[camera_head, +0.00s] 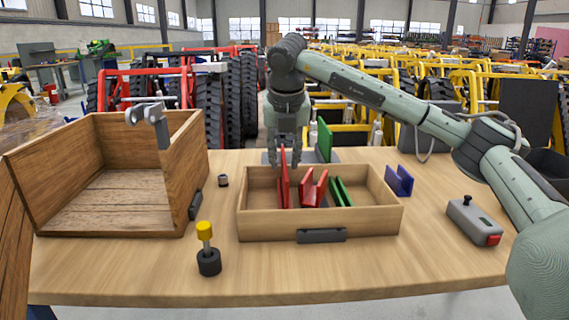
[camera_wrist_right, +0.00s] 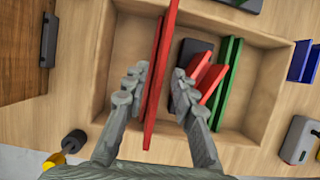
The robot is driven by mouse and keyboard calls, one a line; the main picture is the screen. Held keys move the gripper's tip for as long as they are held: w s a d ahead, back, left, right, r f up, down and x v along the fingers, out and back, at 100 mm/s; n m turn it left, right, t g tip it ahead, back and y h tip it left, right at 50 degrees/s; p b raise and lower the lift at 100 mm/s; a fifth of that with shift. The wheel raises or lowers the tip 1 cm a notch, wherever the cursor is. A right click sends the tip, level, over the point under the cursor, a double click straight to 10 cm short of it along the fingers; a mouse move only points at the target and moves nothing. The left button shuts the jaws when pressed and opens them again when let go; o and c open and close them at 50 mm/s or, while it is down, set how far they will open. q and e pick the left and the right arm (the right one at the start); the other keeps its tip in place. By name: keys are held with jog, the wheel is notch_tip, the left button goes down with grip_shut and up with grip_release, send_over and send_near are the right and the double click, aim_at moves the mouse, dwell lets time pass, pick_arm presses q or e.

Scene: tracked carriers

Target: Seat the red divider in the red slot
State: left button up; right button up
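The red divider (camera_head: 285,184) is a thin upright panel in the left part of a shallow wooden tray (camera_head: 262,226). It also shows in the right wrist view (camera_wrist_right: 157,75). My right gripper (camera_head: 285,158) points down from above, its fingers open on either side of the divider. In the right wrist view the right gripper (camera_wrist_right: 158,85) has its left finger close against the panel and a gap on its right. The red slot (camera_head: 314,190), a pair of red walls, stands right of the divider, apart from it; it also shows in the right wrist view (camera_wrist_right: 205,80). My left gripper is out of view.
A green slot (camera_head: 342,191) stands right of the red slot. A green panel (camera_head: 324,140) stands behind the tray. A blue slot piece (camera_head: 399,181) and a grey box (camera_head: 473,222) lie right. A large wooden crate (camera_head: 188,170) and yellow-topped peg (camera_head: 205,231) are left.

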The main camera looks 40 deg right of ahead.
jog(key=v, duration=0.8)
jog(key=shift+s+a+r, duration=0.1)
jog(key=shift+r, duration=0.25)
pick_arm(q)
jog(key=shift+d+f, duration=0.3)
pick_arm(e)
jog(key=shift+s+a+r, duration=0.1)
jog(key=shift+s+r, duration=0.15)
jog(key=shift+r, duration=0.3)
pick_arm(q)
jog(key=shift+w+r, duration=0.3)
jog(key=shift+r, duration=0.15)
pick_arm(e)
jog(key=shift+s, duration=0.1)
